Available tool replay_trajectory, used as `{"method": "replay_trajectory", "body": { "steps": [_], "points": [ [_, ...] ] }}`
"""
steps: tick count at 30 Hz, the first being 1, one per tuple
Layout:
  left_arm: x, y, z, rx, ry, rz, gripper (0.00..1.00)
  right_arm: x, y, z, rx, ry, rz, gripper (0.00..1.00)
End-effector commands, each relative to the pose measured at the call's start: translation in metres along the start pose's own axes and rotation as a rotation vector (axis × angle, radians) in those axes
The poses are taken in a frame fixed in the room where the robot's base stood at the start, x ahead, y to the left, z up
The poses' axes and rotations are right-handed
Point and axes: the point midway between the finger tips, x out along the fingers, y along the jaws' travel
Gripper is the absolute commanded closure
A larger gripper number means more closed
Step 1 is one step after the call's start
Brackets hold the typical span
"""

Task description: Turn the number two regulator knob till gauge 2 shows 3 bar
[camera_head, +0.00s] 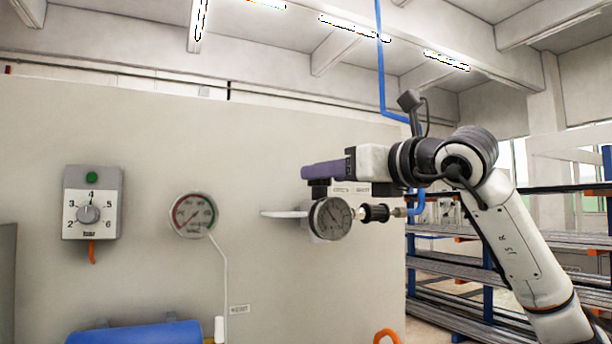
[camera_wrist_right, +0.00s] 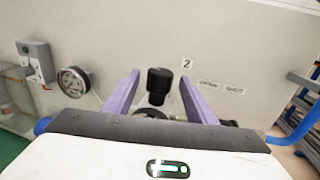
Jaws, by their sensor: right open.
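The black regulator knob (camera_wrist_right: 159,88) stands upright in the right wrist view, left of a label with the number 2 (camera_wrist_right: 187,64). My right gripper (camera_wrist_right: 160,75) is open, with one purple finger on each side of the knob and a visible gap to each. In the head view my right gripper (camera_head: 322,171) hides the knob. A round gauge (camera_head: 331,218) sits just below the gripper; its dial faces me, but its reading is too small to tell. My left gripper is not in view.
Another gauge (camera_head: 193,214) with a coloured dial hangs on the panel (camera_head: 140,130). A grey dial box (camera_head: 91,203) is further left. A black fitting (camera_head: 375,213) sits right of the lower gauge. A blue roll (camera_head: 135,334) lies below; racks (camera_head: 465,290) stand at right.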

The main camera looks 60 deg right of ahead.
Motion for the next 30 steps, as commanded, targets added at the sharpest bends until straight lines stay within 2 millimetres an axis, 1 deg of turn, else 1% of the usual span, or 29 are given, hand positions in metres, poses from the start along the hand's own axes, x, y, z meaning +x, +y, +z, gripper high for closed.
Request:
{"method": "replay_trajectory", "body": {
  "steps": [1,3,6,10,15,23,30],
  "points": [
    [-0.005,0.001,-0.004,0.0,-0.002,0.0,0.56,0.012,0.001,0.002,0.003,0.005,0.003,0.49],
    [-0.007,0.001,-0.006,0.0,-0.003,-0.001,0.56,0.025,0.001,0.002,0.002,0.005,0.003,0.49],
    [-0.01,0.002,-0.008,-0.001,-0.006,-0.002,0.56,0.042,0.001,0.002,0.003,0.004,0.003,0.49],
    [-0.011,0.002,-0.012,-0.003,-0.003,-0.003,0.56,0.059,0.0,0.002,0.002,0.003,0.002,0.49],
    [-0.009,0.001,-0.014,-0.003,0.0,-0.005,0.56,0.069,0.0,0.0,0.001,0.003,0.001,0.49],
    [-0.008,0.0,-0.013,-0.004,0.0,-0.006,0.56,0.07,0.0,-0.001,0.0,0.002,0.001,0.49],
    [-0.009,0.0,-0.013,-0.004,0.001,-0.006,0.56,0.069,0.0,-0.001,0.0,0.002,0.0,0.89]
  ]
}}
